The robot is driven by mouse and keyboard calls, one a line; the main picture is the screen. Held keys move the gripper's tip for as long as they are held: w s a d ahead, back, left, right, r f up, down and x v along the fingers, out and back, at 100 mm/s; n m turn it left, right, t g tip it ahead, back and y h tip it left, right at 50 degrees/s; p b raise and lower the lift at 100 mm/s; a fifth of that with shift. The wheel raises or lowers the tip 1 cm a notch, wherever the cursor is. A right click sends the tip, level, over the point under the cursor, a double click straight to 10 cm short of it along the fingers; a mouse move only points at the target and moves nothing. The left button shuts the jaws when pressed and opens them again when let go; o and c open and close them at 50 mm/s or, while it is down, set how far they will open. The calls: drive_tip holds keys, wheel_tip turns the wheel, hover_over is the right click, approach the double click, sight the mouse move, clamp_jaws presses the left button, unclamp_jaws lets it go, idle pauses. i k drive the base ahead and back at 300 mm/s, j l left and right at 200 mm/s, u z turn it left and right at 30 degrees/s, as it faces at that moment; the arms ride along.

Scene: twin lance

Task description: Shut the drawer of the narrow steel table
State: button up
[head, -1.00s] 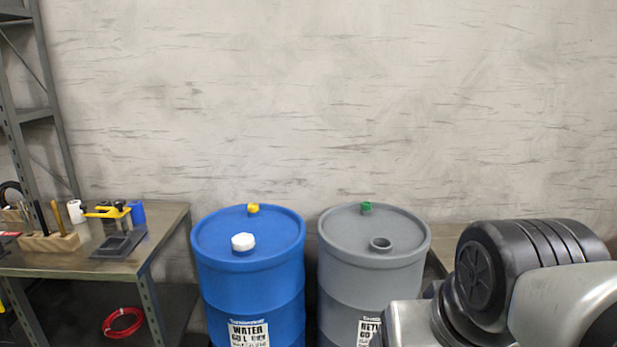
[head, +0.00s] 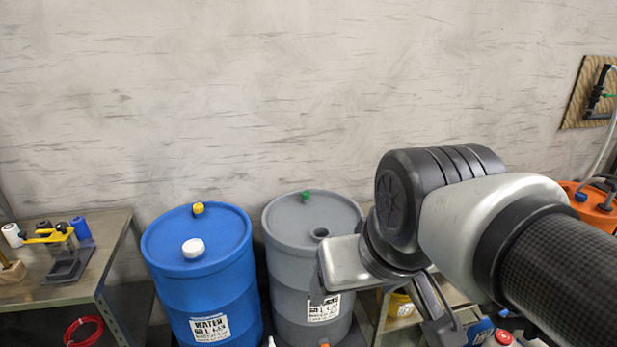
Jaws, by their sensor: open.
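A table (head: 456,296) stands at the right, mostly hidden behind my arm; only parts of its top and frame show. I cannot tell whether it is the narrow steel table, and no drawer shows in the head view. What look like the dark fingers of my gripper (head: 436,310) show below my wrist, in front of this table. They look empty. My arm covers much of the right side of the picture.
A blue drum (head: 198,270) and a grey drum (head: 290,285) stand against the wall. At the left is a steel workbench (head: 105,255) with tools on top and a red coil (head: 83,331) below. A yellow container (head: 400,305) and an orange container (head: 590,205) show at the right.

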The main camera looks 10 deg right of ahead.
sight(468, 311)
drive_tip(key=k+l+z, duration=0.3)
drive_tip(key=l+z, duration=0.3)
drive_tip(key=k+l+z, duration=0.15)
drive_tip(key=z, duration=0.2)
drive_tip(key=i+l+z, duration=0.1)
drive_tip(key=i+l, duration=0.65)
drive_tip(key=i, duration=0.15)
